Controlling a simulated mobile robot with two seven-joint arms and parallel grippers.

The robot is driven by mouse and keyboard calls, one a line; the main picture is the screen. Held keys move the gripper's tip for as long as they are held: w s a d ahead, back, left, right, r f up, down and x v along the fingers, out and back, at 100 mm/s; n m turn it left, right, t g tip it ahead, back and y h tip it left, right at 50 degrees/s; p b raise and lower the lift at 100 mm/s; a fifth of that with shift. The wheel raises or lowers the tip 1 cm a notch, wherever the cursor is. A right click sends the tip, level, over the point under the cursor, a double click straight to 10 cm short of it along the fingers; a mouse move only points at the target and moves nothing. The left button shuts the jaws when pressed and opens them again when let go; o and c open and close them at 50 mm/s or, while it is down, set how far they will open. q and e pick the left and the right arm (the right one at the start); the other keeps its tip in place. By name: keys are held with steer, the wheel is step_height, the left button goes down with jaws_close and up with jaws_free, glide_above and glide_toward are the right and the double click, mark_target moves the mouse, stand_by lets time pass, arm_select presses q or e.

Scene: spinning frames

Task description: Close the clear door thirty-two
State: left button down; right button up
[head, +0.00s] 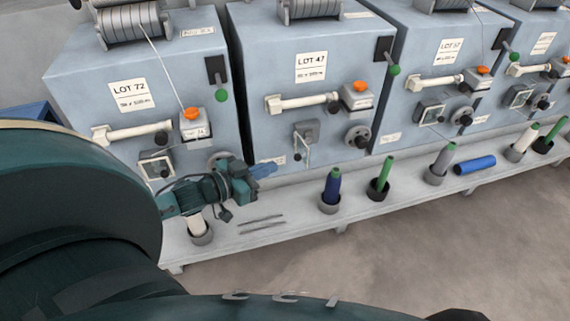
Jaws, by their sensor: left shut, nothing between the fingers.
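No label that I can read says thirty-two. Small clear doors sit low on the grey machine fronts. The clear door (303,150) on the LOT 47 machine (265,75) stands swung out, seen nearly edge-on, beside its small grey housing. The clear doors on the LOT 72 machine (156,166), the third machine (430,114) and the fourth machine (520,98) look flat against their fronts. My right gripper is not in view.
A pale ledge (290,222) runs below the machines. Cups with bobbins stand on it, including a blue one (332,185) and a green one (384,172). A blue tube (474,165) and two thin rods (262,224) lie there. White handles and dark knobs project from the fronts.

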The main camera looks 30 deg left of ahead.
mark_target(295, 159)
arm_select(q)
steer(key=x, duration=0.5)
steer(key=shift+w+b, duration=0.3)
steer(key=shift+b, duration=0.05)
steer(key=shift+d, duration=0.15)
